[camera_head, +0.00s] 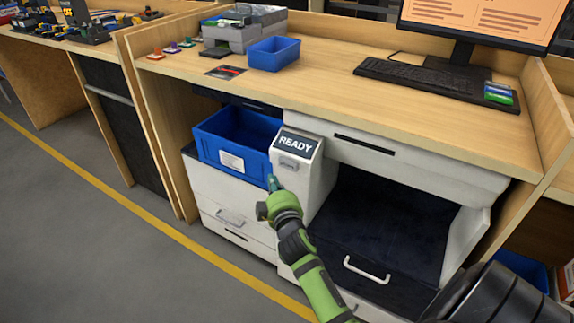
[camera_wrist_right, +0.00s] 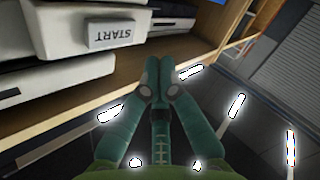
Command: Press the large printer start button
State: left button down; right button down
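The printer start button (camera_head: 289,163) is a grey rectangular key on the slanted front of the white printer housing (camera_head: 318,178), under a dark display (camera_head: 296,146) reading READY. In the right wrist view the start button (camera_wrist_right: 117,35) appears upside down with the word START, at upper left. My right gripper (camera_head: 272,184) is below and slightly left of the button, apart from it. In the right wrist view its green fingers (camera_wrist_right: 159,66) meet at the tips, with nothing seen between them. My left gripper is in neither view.
A blue bin (camera_head: 205,145) sits just left of the printer housing. The wooden desk (camera_head: 330,87) above holds a smaller blue bin (camera_head: 274,54), a keyboard (camera_head: 430,78) and a monitor (camera_head: 485,20). Grey floor (camera_head: 80,225) is open at left.

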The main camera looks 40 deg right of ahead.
aim_at(288, 164)
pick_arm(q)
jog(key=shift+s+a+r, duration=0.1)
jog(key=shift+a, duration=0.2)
pick_arm(e)
jog(key=d, duration=0.1)
jog(key=w+d, duration=0.1)
jog(key=d, duration=0.2)
jog(key=shift+w, duration=0.3)
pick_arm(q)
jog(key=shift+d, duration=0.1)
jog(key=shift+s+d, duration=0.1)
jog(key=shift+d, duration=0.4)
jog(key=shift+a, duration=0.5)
